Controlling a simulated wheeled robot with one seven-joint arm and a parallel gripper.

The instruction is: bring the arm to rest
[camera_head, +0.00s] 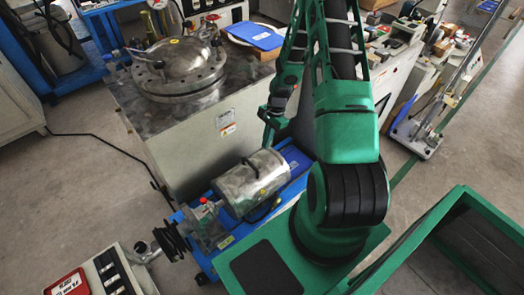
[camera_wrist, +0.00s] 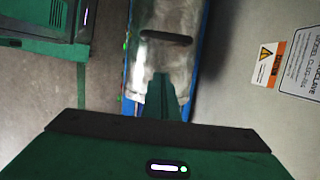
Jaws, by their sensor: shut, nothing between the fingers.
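My gripper (camera_head: 268,142) hangs fingers-down at the end of my green arm in the head view, beside the front right of the grey cabinet (camera_head: 235,150). It is above the far end of the shiny metal cylinder (camera_head: 245,183), apart from it as far as I can tell. In the wrist view my gripper (camera_wrist: 163,82) shows as dark green fingers close together and empty, in front of the metal cylinder (camera_wrist: 150,60). My upper arm stands up from my shoulder, and the forearm folds down to the left.
A flanged metal vessel (camera_head: 180,70) and a blue clipboard (camera_head: 254,36) are on the cabinet. The cylinder sits on a blue base (camera_head: 298,160). A switch panel (camera_head: 105,270) is at lower left. A machine bench (camera_head: 395,65) stands at right. Floor (camera_head: 95,190) is open at left.

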